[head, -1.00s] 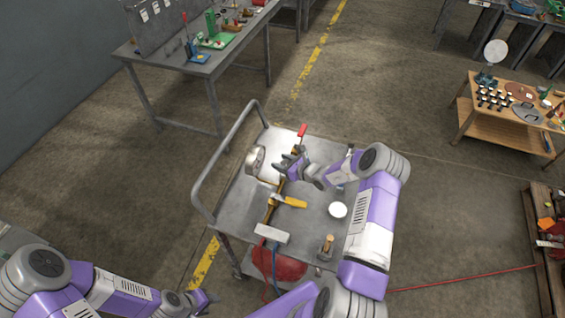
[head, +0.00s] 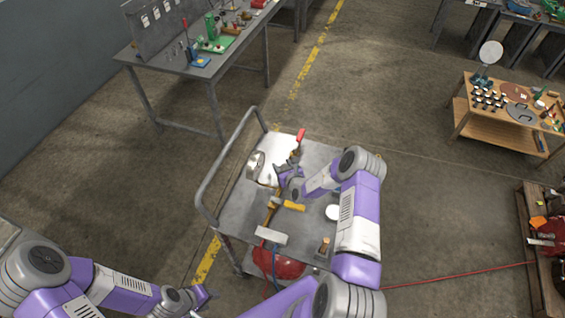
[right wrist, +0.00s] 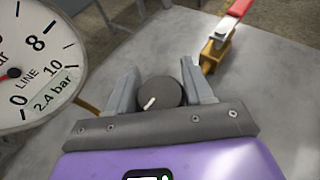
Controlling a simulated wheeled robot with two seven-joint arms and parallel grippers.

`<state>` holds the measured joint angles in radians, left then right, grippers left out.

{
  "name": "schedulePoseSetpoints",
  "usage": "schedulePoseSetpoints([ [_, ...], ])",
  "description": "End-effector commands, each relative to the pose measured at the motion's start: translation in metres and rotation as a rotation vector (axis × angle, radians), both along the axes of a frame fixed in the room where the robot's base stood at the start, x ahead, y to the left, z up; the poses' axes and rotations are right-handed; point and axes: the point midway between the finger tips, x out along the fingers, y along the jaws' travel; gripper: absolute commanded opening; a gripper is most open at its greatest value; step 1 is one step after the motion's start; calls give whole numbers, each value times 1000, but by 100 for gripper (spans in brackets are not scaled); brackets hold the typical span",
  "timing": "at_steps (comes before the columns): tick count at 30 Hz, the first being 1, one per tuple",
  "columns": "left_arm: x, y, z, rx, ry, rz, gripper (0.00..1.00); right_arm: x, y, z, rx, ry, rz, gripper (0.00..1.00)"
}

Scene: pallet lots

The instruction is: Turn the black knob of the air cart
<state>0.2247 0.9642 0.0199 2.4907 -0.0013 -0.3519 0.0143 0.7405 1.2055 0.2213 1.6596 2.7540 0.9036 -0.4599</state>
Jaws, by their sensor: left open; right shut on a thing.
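The air cart (head: 232,207) is a grey metal cart with a bent tube handle, in the middle of the head view. The black knob (right wrist: 160,93), with a white pointer mark, is between the two fingers of my right gripper (right wrist: 158,88). The right gripper is shut on it; in the head view that gripper (head: 280,174) is over the cart top. A round gauge (right wrist: 28,68) labelled LINE, with a 2.4 bar tag, stands left of the knob; it also shows in the head view (head: 255,166). My left gripper (head: 211,294) is open and empty, low at the left of the cart.
A red-handled valve (right wrist: 225,30) is just beyond the knob. A yellow fitting (head: 293,206), a white block (head: 271,235) and a white disc (head: 332,212) are on the cart. A red tank (head: 278,262) sits below. A workbench (head: 190,68) stands behind left.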

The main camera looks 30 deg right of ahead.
Motion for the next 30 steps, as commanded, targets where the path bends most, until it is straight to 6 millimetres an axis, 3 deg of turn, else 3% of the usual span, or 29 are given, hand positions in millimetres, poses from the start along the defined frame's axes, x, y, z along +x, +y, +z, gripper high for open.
schedulePoseSetpoints([
  [12, 0, 0, 33, 0, 0, 0, 43, -2, -3, 1, 9, 0, -137, 21],
  [30, 0, 0, 63, 0, 0, 0, 43, -2, -6, 1, 4, -1, -321, 21],
])
